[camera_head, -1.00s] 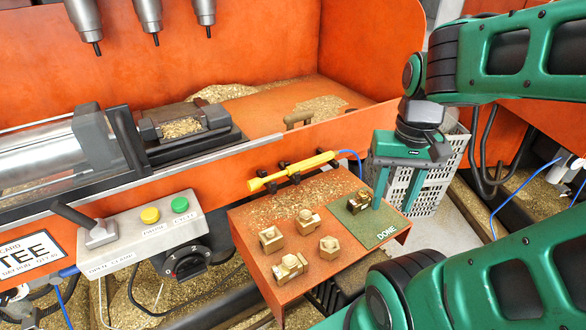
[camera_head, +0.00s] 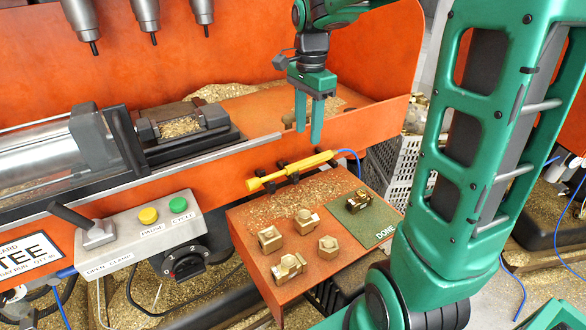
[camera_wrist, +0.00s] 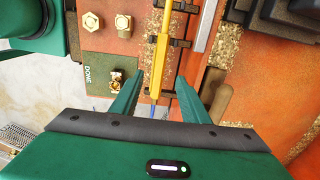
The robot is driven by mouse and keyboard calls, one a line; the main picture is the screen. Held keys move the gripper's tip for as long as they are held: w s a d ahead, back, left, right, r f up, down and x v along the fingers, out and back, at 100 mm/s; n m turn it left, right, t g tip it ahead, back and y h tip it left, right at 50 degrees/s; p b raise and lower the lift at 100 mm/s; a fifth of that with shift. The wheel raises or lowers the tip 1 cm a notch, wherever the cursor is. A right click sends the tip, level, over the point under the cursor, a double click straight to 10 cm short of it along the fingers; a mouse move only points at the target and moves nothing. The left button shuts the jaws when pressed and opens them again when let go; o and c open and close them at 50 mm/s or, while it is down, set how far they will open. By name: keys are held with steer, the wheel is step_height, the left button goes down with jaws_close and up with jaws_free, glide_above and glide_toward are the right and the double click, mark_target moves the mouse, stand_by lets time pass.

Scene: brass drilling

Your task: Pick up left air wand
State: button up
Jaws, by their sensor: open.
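The yellow air wand (camera_head: 290,171) lies in black holders on the orange front panel, just behind the small orange table. A blue hose leaves its right end. My green gripper (camera_head: 308,138) is open and empty above the wand, its fingers pointing down. In the wrist view the wand (camera_wrist: 161,45) runs up the picture from between the open fingers of my gripper (camera_wrist: 155,92). The fingers appear on either side of it and apart from it.
Several brass fittings (camera_head: 303,222) stand on the orange table (camera_head: 256,226). One brass part (camera_head: 358,202) is on the green DONE mat (camera_head: 373,222). A vise (camera_head: 185,125) and control box (camera_head: 147,232) are at left. A grey crate (camera_head: 398,165) stands behind the table.

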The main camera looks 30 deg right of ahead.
mark_target(306, 160)
step_height(306, 160, down, 9)
steer(key=shift+f, duration=0.15)
stand_by(0.4)
jaws_close()
